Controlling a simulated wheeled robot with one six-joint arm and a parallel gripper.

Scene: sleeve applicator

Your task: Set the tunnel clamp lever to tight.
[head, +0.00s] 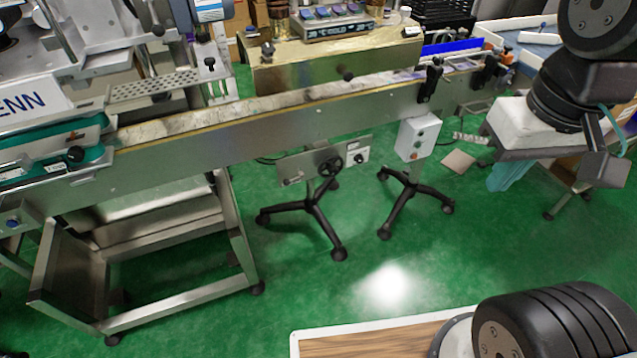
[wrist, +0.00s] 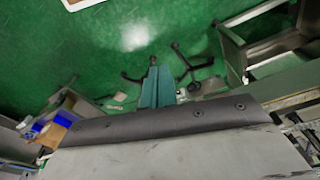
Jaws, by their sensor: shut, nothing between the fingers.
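I cannot pick out the tunnel clamp lever for certain in either view. A metal panel (head: 312,164) under the conveyor carries a black handwheel (head: 330,166), a small lever-like part at its left and a small white dial plate at its right. My gripper (head: 497,184) hangs at the right in the head view, its teal fingers pointing down beside the conveyor's right end. In the wrist view my gripper (wrist: 153,70) shows shut and empty over the green floor. It is well apart from the panel and touches nothing visible.
The long conveyor (head: 270,125) crosses the view on black-footed stands. A grey control box (head: 417,138) with buttons hangs on its right part. A steel frame (head: 150,255) stands at the left. A wood-topped surface (head: 375,343) is at the front. Green floor between is clear.

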